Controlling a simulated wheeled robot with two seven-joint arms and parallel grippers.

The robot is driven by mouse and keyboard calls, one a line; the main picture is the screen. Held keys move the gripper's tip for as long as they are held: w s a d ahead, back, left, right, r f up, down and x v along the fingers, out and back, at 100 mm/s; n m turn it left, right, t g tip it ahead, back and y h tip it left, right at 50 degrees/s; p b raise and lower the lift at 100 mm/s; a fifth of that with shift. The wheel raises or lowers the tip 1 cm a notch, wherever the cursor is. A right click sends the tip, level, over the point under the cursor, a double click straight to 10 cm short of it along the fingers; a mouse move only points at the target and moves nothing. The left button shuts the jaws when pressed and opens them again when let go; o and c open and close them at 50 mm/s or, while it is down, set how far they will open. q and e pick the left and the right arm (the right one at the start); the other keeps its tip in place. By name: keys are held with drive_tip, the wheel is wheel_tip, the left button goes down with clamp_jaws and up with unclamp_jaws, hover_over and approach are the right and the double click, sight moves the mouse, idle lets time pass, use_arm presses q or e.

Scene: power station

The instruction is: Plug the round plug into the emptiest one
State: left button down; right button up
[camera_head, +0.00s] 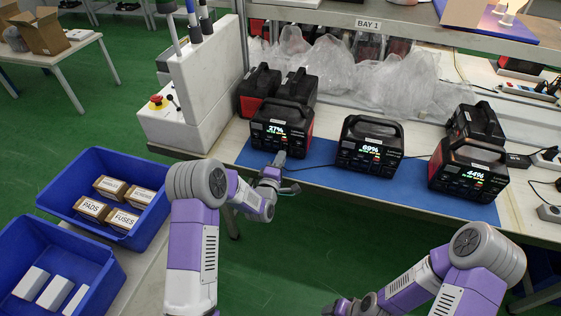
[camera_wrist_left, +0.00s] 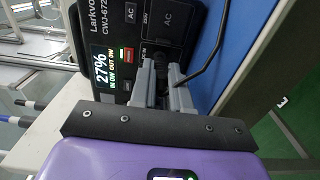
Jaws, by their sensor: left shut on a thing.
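Three black power stations stand in a row on a blue mat (camera_head: 325,178). The left one (camera_head: 283,112) reads 27%, the middle one (camera_head: 370,142) 69% and the right one (camera_head: 468,168) 44%. My left gripper (camera_head: 279,160) is at the lower front of the 27% station. In the left wrist view its fingers (camera_wrist_left: 162,88) are shut on the black round plug (camera_wrist_left: 160,62), against or very near that station's front panel (camera_wrist_left: 125,50). The contact point is hidden. A black cable (camera_wrist_left: 208,62) runs off from the plug. My right gripper (camera_head: 350,306) is low at the bottom edge, its fingers unclear.
More power stations (camera_head: 258,88) stand behind the row. A white cabinet with a red stop button (camera_head: 157,101) is at the left. Clear plastic wrap (camera_head: 335,70) lies behind. Blue bins (camera_head: 62,205) with boxes are at lower left. Power strips (camera_head: 548,158) lie at the right.

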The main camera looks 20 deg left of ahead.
use_arm(q)
drive_tip(key=shift+b, duration=0.45)
idle(0.4)
drive_tip(key=shift+w, duration=0.2)
idle(0.4)
drive_tip(key=shift+w+b, duration=0.35)
drive_tip(key=shift+b, duration=0.15)
drive_tip(key=shift+w+b, duration=0.3)
idle(0.4)
drive_tip(key=c, duration=1)
unclamp_jaws()
drive_tip(key=shift+s, duration=0.1)
drive_tip(key=s+p, duration=0.1)
drive_tip(key=s, duration=0.6)
drive_tip(key=shift+s+a+p, duration=0.1)
drive_tip(key=shift+s+p, duration=0.15)
drive_tip(key=shift+p, duration=0.05)
